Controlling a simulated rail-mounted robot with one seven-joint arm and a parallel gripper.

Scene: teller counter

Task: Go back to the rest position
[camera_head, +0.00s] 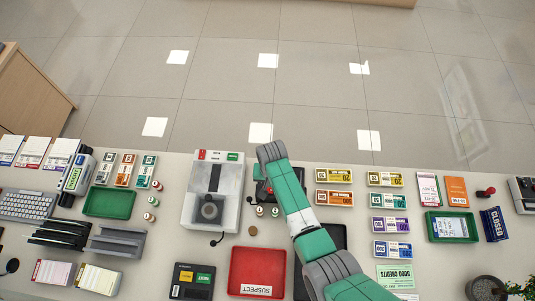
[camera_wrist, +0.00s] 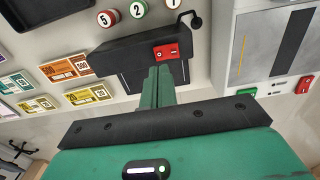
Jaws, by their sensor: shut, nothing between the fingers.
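My gripper (camera_wrist: 160,88) shows in the wrist view with its green fingers shut together and nothing between them. The fingers appear in front of a black device (camera_wrist: 120,52) with a red switch panel (camera_wrist: 167,51); I cannot tell the height gap between them. The arm covers part of the black device (camera_head: 261,188).
A grey-white machine (camera_head: 229,180) stands left of my arm; it also shows in the wrist view (camera_wrist: 275,50). Banknote bundles (camera_head: 334,176) lie right of the arm. A red SUSPECT tray (camera_head: 257,262) is near the front. Numbered rolls (camera_wrist: 138,9) stand beside the black device.

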